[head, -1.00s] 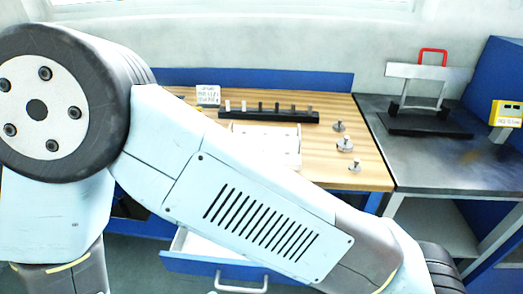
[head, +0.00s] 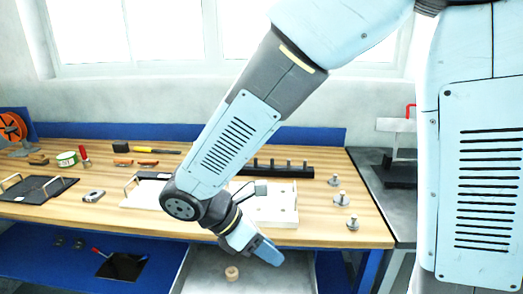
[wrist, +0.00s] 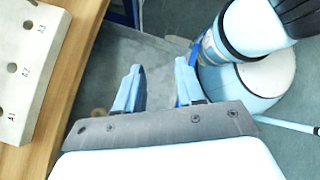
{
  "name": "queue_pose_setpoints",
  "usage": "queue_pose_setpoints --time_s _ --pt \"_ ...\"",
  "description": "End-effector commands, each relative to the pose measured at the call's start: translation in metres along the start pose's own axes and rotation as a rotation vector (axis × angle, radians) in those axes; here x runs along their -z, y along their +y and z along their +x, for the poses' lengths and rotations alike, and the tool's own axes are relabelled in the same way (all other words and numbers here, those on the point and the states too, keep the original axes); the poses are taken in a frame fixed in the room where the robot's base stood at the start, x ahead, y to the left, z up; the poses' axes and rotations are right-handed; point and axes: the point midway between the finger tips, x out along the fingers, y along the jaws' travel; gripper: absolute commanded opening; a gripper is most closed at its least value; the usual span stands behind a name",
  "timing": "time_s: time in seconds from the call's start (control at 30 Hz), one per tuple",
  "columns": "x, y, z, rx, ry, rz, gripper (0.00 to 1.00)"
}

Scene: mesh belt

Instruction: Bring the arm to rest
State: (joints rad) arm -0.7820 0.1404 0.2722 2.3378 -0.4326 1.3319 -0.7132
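My arm reaches down from the top of the head view, and my gripper (head: 268,256) hangs past the front edge of the workbench (head: 330,232), above an open grey drawer (head: 290,277). In the wrist view my gripper (wrist: 160,82) has its two light blue fingers apart with nothing between them. A small round tan piece (head: 232,272) lies in the drawer, left of and below the gripper. A brownish bit at the left of the gripper in the wrist view is partly hidden.
A white block with holes (head: 282,205) lies on the bench beside my wrist; it also shows in the wrist view (wrist: 28,75). Behind it is a black rack (head: 300,170) with pegs. Metal pieces (head: 341,199) stand at the right. A black tray (head: 38,188) lies left.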

Motion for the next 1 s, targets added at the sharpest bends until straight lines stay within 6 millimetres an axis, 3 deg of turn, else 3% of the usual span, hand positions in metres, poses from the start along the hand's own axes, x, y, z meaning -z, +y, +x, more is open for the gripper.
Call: queue_pose_setpoints --time_s 0.1,0.47,1.0 --pt "-0.033 -0.002 0.003 0.011 0.102 0.199 0.38" --pt "-0.114 -0.020 0.014 0.042 0.388 0.792 0.38" --pt "-0.216 -0.077 0.026 0.057 0.801 1.689 0.38"
